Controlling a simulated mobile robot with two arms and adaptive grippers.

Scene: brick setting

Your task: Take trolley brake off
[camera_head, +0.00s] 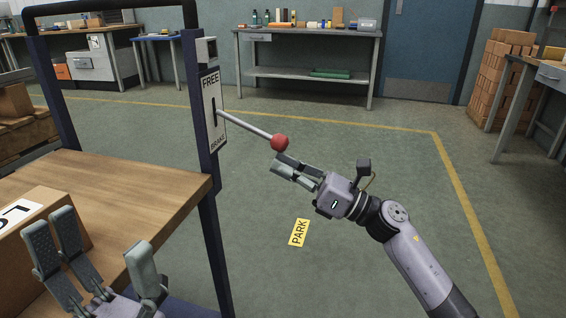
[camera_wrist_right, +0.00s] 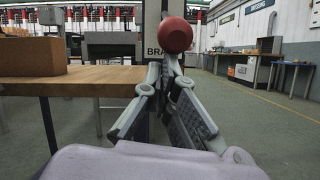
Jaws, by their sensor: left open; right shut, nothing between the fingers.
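The trolley (camera_head: 168,182) stands at left, with a wooden deck and dark blue posts. A white plate (camera_head: 211,88) on its post reads FREE at the top and BRAKE at the bottom. A grey lever (camera_head: 245,125) comes out of the plate's slot and slopes down to a red knob (camera_head: 280,142). My right gripper (camera_head: 279,165) is shut and empty, just below the knob. In the right wrist view its fingertips (camera_wrist_right: 168,62) meet under the knob (camera_wrist_right: 174,35); I cannot tell whether they touch it. My left gripper (camera_head: 98,238) is open and empty by the deck.
A cardboard box (camera_head: 25,230) sits on the deck near my left gripper. A yellow PARK label (camera_head: 299,232) lies on the floor. A workbench (camera_head: 305,72) stands at the back and stacked bricks (camera_head: 500,75) at right.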

